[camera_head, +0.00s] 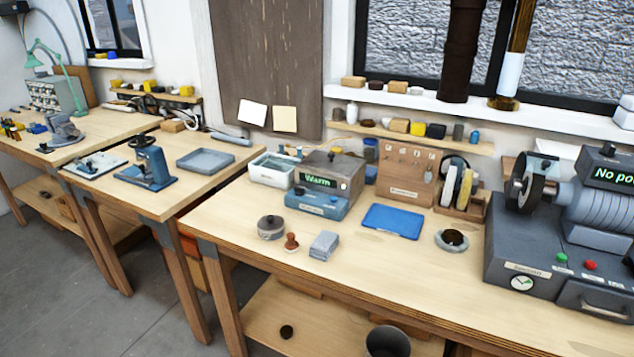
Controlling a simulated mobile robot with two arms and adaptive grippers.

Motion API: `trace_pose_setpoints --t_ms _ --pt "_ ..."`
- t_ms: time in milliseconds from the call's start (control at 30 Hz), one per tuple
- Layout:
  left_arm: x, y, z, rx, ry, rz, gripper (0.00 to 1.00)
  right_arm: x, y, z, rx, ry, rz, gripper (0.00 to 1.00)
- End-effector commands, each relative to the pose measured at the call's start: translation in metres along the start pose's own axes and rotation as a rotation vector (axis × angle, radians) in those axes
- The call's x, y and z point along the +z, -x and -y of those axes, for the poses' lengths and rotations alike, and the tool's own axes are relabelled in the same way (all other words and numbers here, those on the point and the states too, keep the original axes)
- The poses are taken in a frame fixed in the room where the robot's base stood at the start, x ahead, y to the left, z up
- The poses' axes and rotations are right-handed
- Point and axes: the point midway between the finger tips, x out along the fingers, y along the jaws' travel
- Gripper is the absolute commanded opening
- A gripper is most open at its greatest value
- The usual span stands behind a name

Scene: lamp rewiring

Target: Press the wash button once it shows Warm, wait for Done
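The wash unit (345,164) stands at the back of the right workbench, and its display (318,181) reads "Warm" in green letters. A blue box (318,204) with small fittings on top sits against its front. A small dark knob or button (331,156) shows on top of the unit; I cannot tell whether it is the wash button. Neither of my grippers is in view.
A pale tub (272,170) stands left of the unit. A grey machine (525,245) with green and red buttons fills the right end.

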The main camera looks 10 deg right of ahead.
Motion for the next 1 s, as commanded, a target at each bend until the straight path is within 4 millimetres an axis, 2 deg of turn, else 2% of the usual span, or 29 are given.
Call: trace_pose_setpoints --t_ms 33,133,1000 --pt "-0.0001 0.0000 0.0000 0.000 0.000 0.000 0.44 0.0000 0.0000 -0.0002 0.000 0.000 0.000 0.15" --pt "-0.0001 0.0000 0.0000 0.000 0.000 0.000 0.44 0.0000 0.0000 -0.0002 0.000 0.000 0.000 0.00" --pt "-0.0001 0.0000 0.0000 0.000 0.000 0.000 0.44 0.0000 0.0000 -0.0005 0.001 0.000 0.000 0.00"
